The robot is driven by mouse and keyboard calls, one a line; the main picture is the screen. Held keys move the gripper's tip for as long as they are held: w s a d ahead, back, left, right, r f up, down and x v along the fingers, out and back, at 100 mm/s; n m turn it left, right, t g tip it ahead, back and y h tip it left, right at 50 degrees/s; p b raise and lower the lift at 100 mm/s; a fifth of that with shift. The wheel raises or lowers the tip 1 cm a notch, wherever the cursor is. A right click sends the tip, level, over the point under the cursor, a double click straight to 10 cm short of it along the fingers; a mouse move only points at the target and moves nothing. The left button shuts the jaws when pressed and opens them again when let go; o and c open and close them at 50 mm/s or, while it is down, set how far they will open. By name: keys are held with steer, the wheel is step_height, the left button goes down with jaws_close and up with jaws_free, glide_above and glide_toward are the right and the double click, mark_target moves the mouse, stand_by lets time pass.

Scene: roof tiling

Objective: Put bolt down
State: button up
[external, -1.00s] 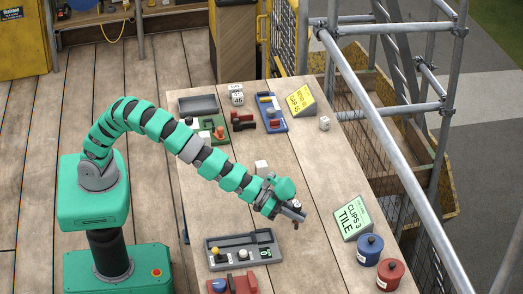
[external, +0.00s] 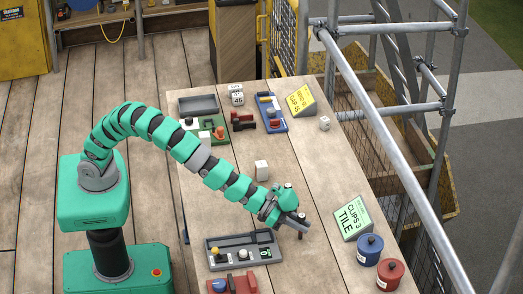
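My gripper (external: 298,221) is low over the right-hand part of the wooden table (external: 305,170), between the grey tray and the green sign. A small dark upright piece (external: 300,236), which looks like the bolt, is at its fingertips and reaches down towards the table. The fingers look closed around its top. I cannot tell whether its lower end touches the wood.
A grey tray (external: 216,262) with small parts lies left of my gripper. A green "CLIPS 3 TILE" sign (external: 352,217) and blue (external: 370,249) and red (external: 390,275) pots stand right. A white block (external: 262,171) lies behind. Scaffold poles (external: 385,150) run along the right.

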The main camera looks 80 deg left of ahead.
steer(key=shift+o, duration=1.2)
steer(key=shift+r, duration=0.15)
steer(key=shift+s+a+r, duration=0.25)
steer(key=shift+s+r, duration=0.05)
steer(key=shift+s, duration=0.2)
steer(key=v, duration=1)
steer(key=shift+s+a+p, duration=0.25)
steer(key=shift+s+p, duration=0.1)
steer(key=shift+p, duration=0.05)
steer(key=shift+r, duration=0.1)
